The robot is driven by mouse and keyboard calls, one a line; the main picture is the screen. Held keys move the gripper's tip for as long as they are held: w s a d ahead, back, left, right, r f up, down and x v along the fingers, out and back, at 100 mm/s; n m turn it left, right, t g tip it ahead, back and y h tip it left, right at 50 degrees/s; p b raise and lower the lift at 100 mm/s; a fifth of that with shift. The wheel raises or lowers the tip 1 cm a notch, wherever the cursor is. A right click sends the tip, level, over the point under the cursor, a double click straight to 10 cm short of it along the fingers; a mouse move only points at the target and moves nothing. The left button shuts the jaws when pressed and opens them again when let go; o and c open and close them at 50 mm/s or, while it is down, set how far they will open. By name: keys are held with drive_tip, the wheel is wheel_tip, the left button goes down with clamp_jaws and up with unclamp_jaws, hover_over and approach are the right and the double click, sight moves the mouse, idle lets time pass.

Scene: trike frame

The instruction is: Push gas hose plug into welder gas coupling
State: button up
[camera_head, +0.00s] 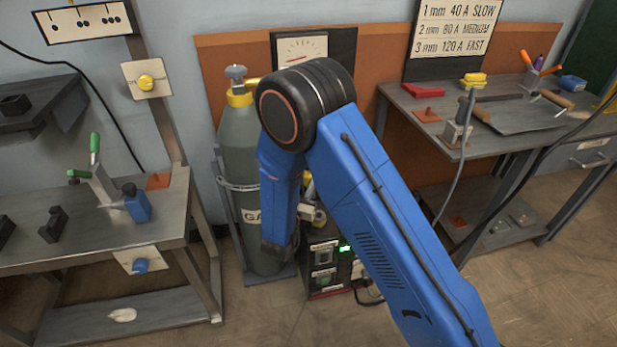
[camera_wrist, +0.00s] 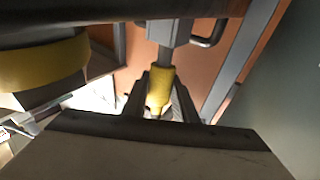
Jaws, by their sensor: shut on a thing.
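In the wrist view my gripper (camera_wrist: 160,100) is shut on a yellow sleeve-like piece, which I take to be the gas hose plug (camera_wrist: 160,84). It sits between the two dark fingers. A grey metal cylinder (camera_wrist: 164,52) lies in line with its far end and seems to meet it. I cannot tell whether that is the coupling, or how deep the plug sits. In the head view the welder (camera_head: 325,262), a dark box with a green display, stands on the floor beside the gas cylinder (camera_head: 250,150). My blue arm hides my gripper and much of the welder there.
A steel workbench (camera_head: 90,225) with clamps stands at left. Another bench (camera_head: 420,100) with tools stands at right, a grey hose (camera_head: 455,160) hanging from it. The floor at front right is clear. A large yellow band (camera_wrist: 45,62) is close at left in the wrist view.

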drive_tip(key=shift+s+a+f+t, duration=0.1)
drive_tip(key=shift+s+t, duration=0.3)
drive_tip(key=shift+t, duration=0.3)
drive_tip(key=shift+s+a+r, duration=0.1)
drive_tip(key=shift+s+r, duration=0.05)
drive_tip(key=shift+r, duration=0.45)
drive_tip(key=shift+s+r, duration=0.15)
drive_tip(key=shift+r, duration=0.4)
drive_tip(key=s+a+r+g, duration=0.1)
drive_tip(key=s+a, duration=0.1)
drive_tip(key=s, duration=0.5)
drive_tip(key=s+a+r+g, duration=0.1)
drive_tip(key=s+a+r, duration=0.1)
drive_tip(key=s, duration=0.5)
drive_tip(key=s+a+r+g, duration=0.1)
drive_tip(key=s+a+r, duration=0.1)
drive_tip(key=s, duration=0.5)
drive_tip(key=shift+a+r+y, duration=0.25)
drive_tip(key=shift+a+y, duration=0.05)
drive_tip(key=shift+a, duration=0.1)
drive_tip(key=shift+r, duration=0.1)
drive_tip(key=shift+r, duration=2.55)
drive_tip(key=shift+r, duration=0.1)
